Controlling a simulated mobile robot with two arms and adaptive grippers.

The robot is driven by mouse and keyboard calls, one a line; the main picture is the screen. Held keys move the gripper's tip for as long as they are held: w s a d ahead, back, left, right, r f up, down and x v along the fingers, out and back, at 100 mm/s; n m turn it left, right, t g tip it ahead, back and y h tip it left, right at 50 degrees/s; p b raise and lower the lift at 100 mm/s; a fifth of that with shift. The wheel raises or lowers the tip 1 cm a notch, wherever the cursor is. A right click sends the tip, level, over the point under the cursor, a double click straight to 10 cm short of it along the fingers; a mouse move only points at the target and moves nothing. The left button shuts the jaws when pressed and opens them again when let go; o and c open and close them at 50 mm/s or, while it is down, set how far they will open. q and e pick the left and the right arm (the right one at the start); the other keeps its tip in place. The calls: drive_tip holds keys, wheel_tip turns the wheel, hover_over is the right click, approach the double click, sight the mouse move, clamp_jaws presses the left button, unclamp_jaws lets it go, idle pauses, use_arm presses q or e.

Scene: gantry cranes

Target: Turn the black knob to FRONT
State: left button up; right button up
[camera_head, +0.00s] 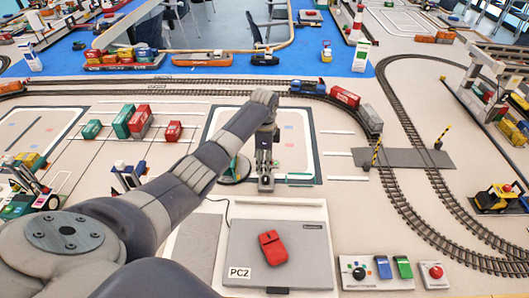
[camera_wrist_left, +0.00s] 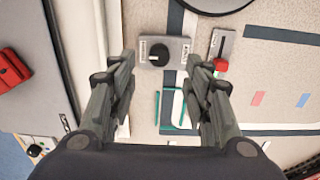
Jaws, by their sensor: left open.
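The black knob (camera_wrist_left: 157,55) is round with a white pointer line and sits on a small grey panel (camera_wrist_left: 178,46) with a label on either side, too small to read. In the left wrist view it lies between and just beyond my open left gripper's fingertips (camera_wrist_left: 165,62), with nothing between the fingers. In the head view my left gripper (camera_head: 264,158) hangs down above the panel area, between the laptop and the marked mat. My right gripper is not in view.
A red lever (camera_wrist_left: 221,64) stands close to the right finger. The laptop (camera_head: 292,245) with a red mouse (camera_head: 272,247) is on the near side. A separate dial panel (camera_head: 374,272) and a red button (camera_head: 435,272) are at lower right. Railway track (camera_head: 400,180) curves at right.

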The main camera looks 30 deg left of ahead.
use_arm(q)
drive_tip(key=shift+r, duration=2.25)
